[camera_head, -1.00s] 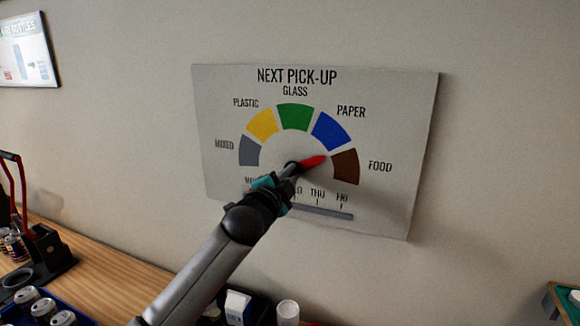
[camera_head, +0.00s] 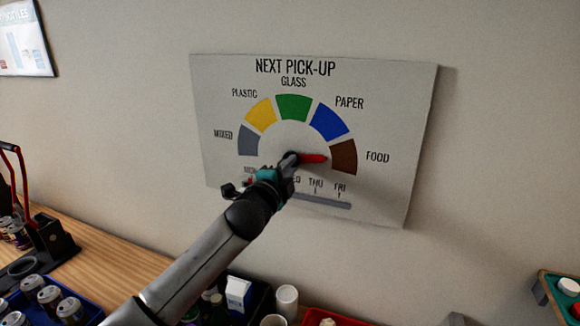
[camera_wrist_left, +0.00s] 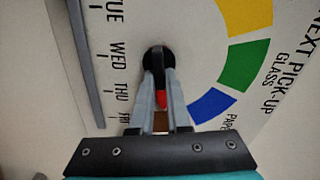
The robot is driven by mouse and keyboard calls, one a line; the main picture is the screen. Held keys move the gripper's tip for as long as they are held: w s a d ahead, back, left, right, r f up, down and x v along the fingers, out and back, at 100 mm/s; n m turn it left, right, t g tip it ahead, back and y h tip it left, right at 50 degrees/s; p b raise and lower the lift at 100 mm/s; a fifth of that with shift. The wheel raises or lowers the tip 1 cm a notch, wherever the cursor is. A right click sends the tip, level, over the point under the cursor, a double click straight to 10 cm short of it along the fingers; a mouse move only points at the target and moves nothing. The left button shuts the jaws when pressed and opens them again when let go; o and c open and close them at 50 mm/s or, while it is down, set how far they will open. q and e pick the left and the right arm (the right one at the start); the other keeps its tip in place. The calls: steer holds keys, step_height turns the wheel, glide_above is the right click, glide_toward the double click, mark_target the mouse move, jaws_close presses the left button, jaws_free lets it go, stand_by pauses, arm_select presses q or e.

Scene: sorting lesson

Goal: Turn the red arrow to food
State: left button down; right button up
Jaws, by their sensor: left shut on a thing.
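The white pick-up board (camera_head: 385,200) hangs on the wall with a dial of coloured segments. The red arrow (camera_head: 314,159) points right, toward the brown food segment (camera_head: 344,157) beside the word FOOD. My left gripper (camera_head: 290,161) is at the dial's centre, shut on the arrow's dark hub. In the left wrist view, the gripper (camera_wrist_left: 160,85) has its fingers on both sides of the black hub (camera_wrist_left: 157,60), and the red arrow (camera_wrist_left: 161,99) shows between them. Part of the hub is hidden by the fingers. My right gripper is not in view.
Below the dial, a grey day slider bar (camera_head: 322,202) sits close under my left gripper. A wooden counter (camera_head: 110,262) holds a blue crate of cans (camera_head: 90,310), a carton (camera_head: 237,293) and a white cup (camera_head: 287,300). The wall right of the board is clear.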

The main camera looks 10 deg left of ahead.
arm_select(q)
steer(key=c, duration=0.9)
jaws_free()
steer(key=s+a, duration=0.1)
steer(key=s, duration=0.4)
steer(key=s+a+b, duration=0.1)
steer(key=s, duration=0.4)
steer(key=s+a+b, duration=0.1)
steer(key=s, duration=0.4)
